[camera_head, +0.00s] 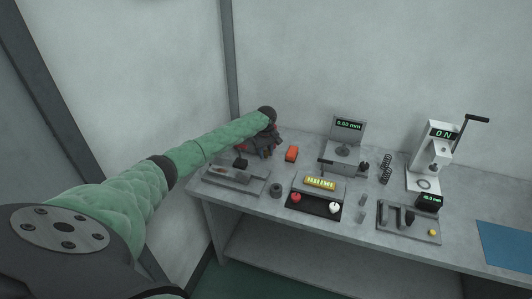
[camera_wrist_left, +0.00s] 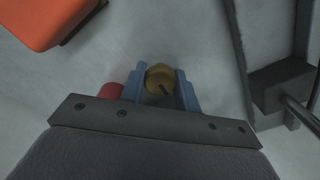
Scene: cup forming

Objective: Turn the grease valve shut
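A round brass knob (camera_wrist_left: 159,78) with a dark line on it, likely the grease valve, sits between the blue fingers of my left gripper (camera_wrist_left: 161,88) in the left wrist view. The fingers are close together and the knob fills the gap, so they look shut on it. A red part (camera_wrist_left: 110,90) shows beside the left finger. In the head view my left gripper (camera_head: 266,145) is at the back left of the bench, and the arm hides the knob there. My right gripper is in neither view.
An orange block (camera_head: 291,154) lies right of the gripper; a grey fixture (camera_head: 236,180) stands in front. Along the bench (camera_head: 350,232) are a gauge (camera_head: 347,130) reading 5.00 mm, a coil spring (camera_head: 386,169), a lever press (camera_head: 430,160) and a blue mat (camera_head: 507,246).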

